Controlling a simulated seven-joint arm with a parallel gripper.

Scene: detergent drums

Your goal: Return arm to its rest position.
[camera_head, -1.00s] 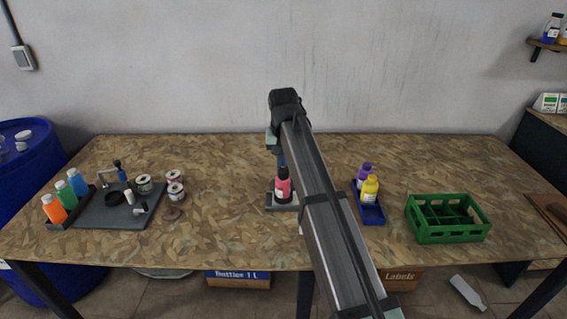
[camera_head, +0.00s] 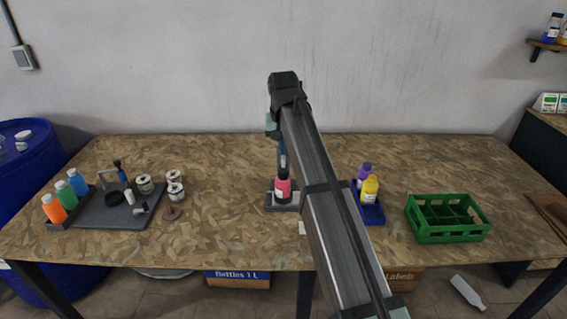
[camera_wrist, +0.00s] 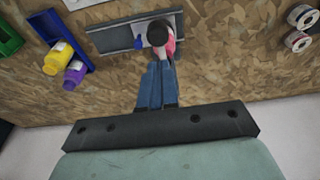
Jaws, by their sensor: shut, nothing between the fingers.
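My gripper (camera_wrist: 157,88) shows in the wrist view as two blue fingers held together, with nothing between them. It points down over the table near a pink bottle with a black cap (camera_head: 282,187). The bottle stands on a small grey plate (camera_head: 271,209) in the middle of the table. In the wrist view the bottle (camera_wrist: 168,47) appears just beyond the fingertips; I cannot tell the exact gap.
A blue tray (camera_head: 373,218) with purple and yellow bottles stands right of my arm. A green crate (camera_head: 447,235) is farther right. At left are a grey mat (camera_head: 95,215) with tools, several colored bottles and label rolls. The table's back is clear.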

